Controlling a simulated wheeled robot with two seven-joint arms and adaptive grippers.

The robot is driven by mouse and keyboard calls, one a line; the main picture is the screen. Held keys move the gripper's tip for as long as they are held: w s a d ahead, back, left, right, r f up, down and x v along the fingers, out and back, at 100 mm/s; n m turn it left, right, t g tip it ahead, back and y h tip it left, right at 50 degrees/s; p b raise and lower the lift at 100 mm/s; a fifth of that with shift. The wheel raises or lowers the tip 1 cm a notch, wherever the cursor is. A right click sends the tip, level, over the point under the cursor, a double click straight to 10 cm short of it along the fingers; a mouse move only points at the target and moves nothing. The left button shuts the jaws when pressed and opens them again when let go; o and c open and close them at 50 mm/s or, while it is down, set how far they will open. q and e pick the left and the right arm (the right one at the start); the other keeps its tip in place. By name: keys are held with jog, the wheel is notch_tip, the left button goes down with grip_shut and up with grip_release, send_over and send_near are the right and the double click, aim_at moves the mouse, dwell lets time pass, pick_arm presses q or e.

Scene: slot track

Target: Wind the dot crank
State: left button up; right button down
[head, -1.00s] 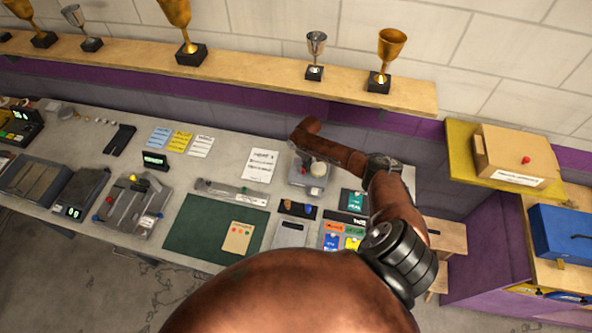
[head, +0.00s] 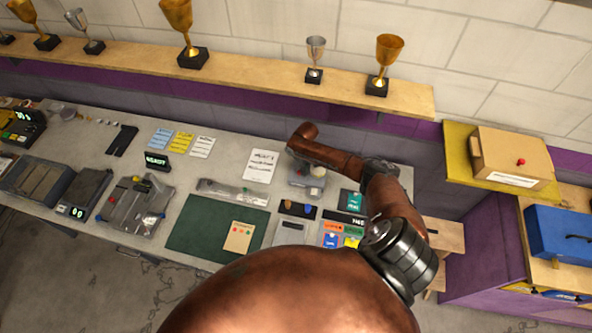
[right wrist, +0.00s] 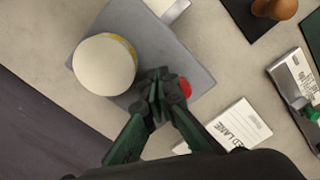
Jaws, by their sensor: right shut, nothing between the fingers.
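The crank device is a grey plate (right wrist: 135,25) with a round cream disc (right wrist: 107,64), yellow at its edge, in the right wrist view. A small red part (right wrist: 186,88) shows beside my fingertips; I cannot tell whether they touch it. My right gripper (right wrist: 160,84) is shut and empty over the plate, just right of the disc. In the head view the device (head: 308,178) lies on the bench below my right wrist, which partly covers it. The fingertips there are hard to make out. My left gripper is not in view.
A white label card (right wrist: 238,125) lies beside the plate. A white sheet (head: 261,166) and a green mat (head: 195,235) lie to the left on the bench. A wooden shelf with trophies (head: 230,72) runs behind. A yellow shelf with a wooden box (head: 512,155) stands at right.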

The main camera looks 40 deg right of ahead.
jog(key=shift+a, duration=0.15)
jog(key=shift+a+p, duration=0.35)
jog(key=shift+a, duration=0.1)
jog(key=shift+w+a, duration=0.1)
jog(key=shift+a, duration=0.05)
dwell(0.3)
jog(key=shift+w+a, duration=0.2)
jog(key=shift+a, duration=0.2)
jog(key=shift+w+a, duration=0.1)
jog(key=shift+a, duration=0.05)
dwell(0.3)
jog(key=shift+d, duration=0.2)
jog(key=shift+s+d, duration=0.15)
jog(key=shift+s, duration=0.05)
jog(key=shift+r, duration=3.5)
